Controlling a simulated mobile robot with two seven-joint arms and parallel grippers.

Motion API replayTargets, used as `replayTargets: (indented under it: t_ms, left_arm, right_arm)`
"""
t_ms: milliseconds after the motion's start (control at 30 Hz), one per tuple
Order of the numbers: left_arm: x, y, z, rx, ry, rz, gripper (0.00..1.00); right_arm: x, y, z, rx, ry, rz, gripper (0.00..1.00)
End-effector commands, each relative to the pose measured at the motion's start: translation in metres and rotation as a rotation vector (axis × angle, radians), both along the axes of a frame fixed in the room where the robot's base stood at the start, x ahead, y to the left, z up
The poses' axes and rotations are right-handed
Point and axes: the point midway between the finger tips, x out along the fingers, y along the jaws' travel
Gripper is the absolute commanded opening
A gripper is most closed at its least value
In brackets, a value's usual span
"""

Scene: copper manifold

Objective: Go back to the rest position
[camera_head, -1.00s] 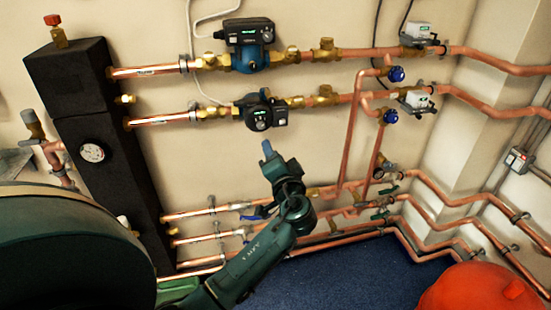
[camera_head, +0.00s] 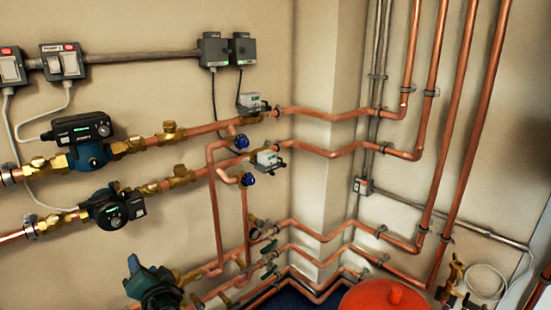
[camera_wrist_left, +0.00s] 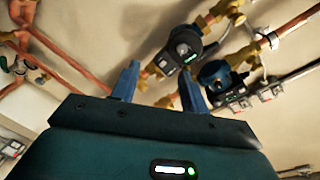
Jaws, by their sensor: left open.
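My left gripper (camera_head: 135,262) shows at the lower left of the head view, in front of the wall below the two pumps. In the left wrist view its two blue fingers (camera_wrist_left: 160,80) stand apart with nothing between them. The gripper is open and empty. The lower pump (camera_head: 112,207) and the upper pump (camera_head: 84,140) sit on copper pipes above it. Both pumps also show beyond the fingers in the wrist view. My right gripper is not in view.
Copper pipes (camera_head: 330,150) run along the wall and around a corner pillar, then rise at the right. Blue-capped valves (camera_head: 247,179) and grey actuators (camera_head: 268,160) sit on them. An orange rounded object (camera_head: 383,297) is at the bottom. Dark blue floor (camera_head: 290,303) shows beside it.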

Motion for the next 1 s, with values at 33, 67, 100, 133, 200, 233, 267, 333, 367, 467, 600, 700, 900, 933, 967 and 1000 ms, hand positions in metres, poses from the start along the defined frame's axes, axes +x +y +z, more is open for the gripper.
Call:
replayTargets:
  t_ms: [33,67,100,133,200,233,267,333,367,467,600,700,900,933,967,1000]
  left_arm:
    - [-0.011,-0.012,-0.026,-0.055,0.054,-0.063,0.45]
    - [-0.018,-0.021,-0.042,-0.097,0.084,-0.106,0.45]
    - [-0.03,-0.034,-0.064,-0.162,0.125,-0.17,0.45]
    - [-0.041,-0.046,-0.08,-0.216,0.153,-0.219,0.45]
    - [-0.071,-0.076,-0.114,-0.356,0.211,-0.328,0.45]
    - [-0.086,-0.089,-0.125,-0.419,0.231,-0.372,0.45]
    - [-0.101,-0.101,-0.135,-0.484,0.246,-0.412,0.45]
    - [-0.137,-0.129,-0.151,-0.637,0.27,-0.488,0.45]
    - [-0.151,-0.14,-0.155,-0.701,0.273,-0.513,0.45]
    - [-0.191,-0.167,-0.158,-0.879,0.266,-0.564,0.45]
    - [-0.221,-0.185,-0.155,-1.028,0.243,-0.585,0.45]
    - [-0.228,-0.19,-0.154,-1.066,0.234,-0.587,0.45]
    - [-0.228,-0.19,-0.154,-1.07,0.232,-0.588,0.45]
    - [-0.228,-0.19,-0.154,-1.069,0.233,-0.587,0.45]
    - [-0.228,-0.19,-0.154,-1.069,0.233,-0.587,0.45]
    - [-0.228,-0.19,-0.154,-1.069,0.233,-0.587,0.45]
  right_arm:
    - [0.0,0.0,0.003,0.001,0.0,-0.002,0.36]
    - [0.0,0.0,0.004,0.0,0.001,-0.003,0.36]
    - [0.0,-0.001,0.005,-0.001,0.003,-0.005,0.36]
    - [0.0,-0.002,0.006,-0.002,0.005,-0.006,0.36]
    - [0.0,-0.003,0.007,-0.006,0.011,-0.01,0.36]
    - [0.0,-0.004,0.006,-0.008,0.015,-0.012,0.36]
    - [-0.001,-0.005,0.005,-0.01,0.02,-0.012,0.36]
    - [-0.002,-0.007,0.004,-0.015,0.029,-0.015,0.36]
    - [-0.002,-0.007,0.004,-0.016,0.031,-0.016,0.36]
    - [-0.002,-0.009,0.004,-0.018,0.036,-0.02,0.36]
    - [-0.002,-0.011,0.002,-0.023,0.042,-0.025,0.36]
    - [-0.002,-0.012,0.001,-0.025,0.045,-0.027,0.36]
    - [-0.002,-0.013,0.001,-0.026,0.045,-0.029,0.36]
    - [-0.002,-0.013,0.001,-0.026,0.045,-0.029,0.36]
    - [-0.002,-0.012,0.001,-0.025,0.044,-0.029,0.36]
    - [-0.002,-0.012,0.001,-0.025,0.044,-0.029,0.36]
